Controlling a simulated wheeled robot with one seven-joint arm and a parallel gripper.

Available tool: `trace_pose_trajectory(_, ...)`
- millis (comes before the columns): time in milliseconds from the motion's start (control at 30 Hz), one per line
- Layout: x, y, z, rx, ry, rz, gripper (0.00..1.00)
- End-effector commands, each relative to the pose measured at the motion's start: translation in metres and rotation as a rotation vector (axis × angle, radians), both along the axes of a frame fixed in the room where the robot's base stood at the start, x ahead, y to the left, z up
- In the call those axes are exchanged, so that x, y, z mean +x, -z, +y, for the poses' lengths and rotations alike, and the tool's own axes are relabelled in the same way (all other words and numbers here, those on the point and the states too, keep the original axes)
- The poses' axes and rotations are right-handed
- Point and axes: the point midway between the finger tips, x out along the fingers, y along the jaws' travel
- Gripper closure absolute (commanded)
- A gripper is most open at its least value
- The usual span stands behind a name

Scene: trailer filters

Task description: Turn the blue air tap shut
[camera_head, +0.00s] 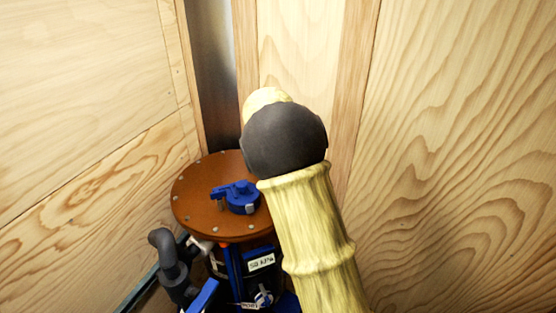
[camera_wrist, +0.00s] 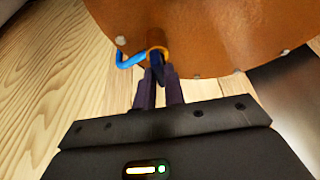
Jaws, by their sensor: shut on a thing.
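In the wrist view my gripper (camera_wrist: 158,76) is shut on a small dark blue piece (camera_wrist: 156,61), which looks like the handle of the blue air tap. The fingers hide most of it. It sits at an orange-brown ring-shaped stub (camera_wrist: 157,39), and a bright blue bent tube (camera_wrist: 130,61) runs off to the left of it. The stub is by the edge of the bolted orange-brown disc (camera_wrist: 215,35). In the head view the disc (camera_head: 190,215) shows a blue fitting (camera_head: 238,197) with a side lever on top. My gripper and the held piece are hidden there.
Below the disc in the head view are a blue and black housing with a white label (camera_head: 261,263), a dark bent pipe (camera_head: 170,262) and a blue bar (camera_head: 203,296). Wooden walls (camera_head: 460,150) close in on both sides. A metal strip (camera_head: 213,80) stands in the corner.

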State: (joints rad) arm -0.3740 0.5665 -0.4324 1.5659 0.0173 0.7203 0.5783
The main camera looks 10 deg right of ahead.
Motion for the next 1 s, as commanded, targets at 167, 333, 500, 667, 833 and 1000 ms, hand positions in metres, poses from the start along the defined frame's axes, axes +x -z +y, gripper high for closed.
trace_pose_trajectory(167, 0.0017, -0.0038, 0.0029, -0.002, 0.163, -0.002, 1.00)
trace_pose_trajectory(333, 0.0026, -0.0036, 0.0034, -0.002, 0.325, -0.002, 1.00)
trace_pose_trajectory(500, 0.0033, -0.0040, 0.0035, -0.002, 0.485, -0.002, 1.00)
trace_pose_trajectory(667, 0.0042, -0.0034, 0.0036, -0.001, 0.620, -0.002, 1.00)
trace_pose_trajectory(833, 0.0049, -0.0030, 0.0042, 0.002, 0.728, -0.003, 1.00)
trace_pose_trajectory(1000, 0.0050, -0.0020, 0.0042, 0.001, 0.795, -0.003, 1.00)
